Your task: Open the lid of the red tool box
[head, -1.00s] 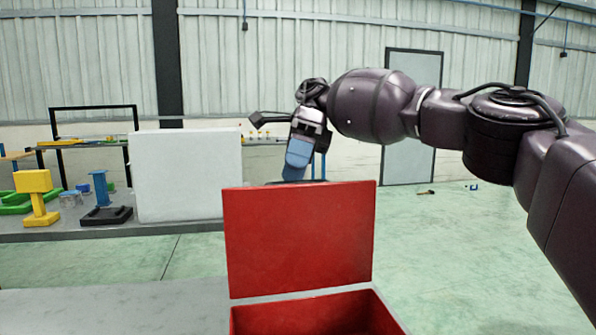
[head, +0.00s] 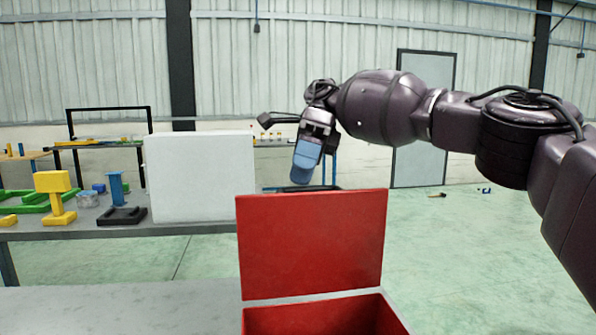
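The red tool box (head: 325,318) stands on a grey table at the bottom of the head view, cut off by the lower edge. Its lid (head: 312,245) is raised and stands about upright at the back of the box. The inside is partly visible. My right gripper (head: 306,165) is above and behind the lid's top edge, apart from it as far as I can see. Its blue fingers point down and look close together, but the gap between them cannot be made out. My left gripper is not in view.
The grey table (head: 120,312) is bare left of the box. Behind, a long bench (head: 190,229) holds a white panel (head: 199,177), a yellow part (head: 55,197), a blue and black part (head: 120,200) and green pieces (head: 35,202). Open green floor lies to the right.

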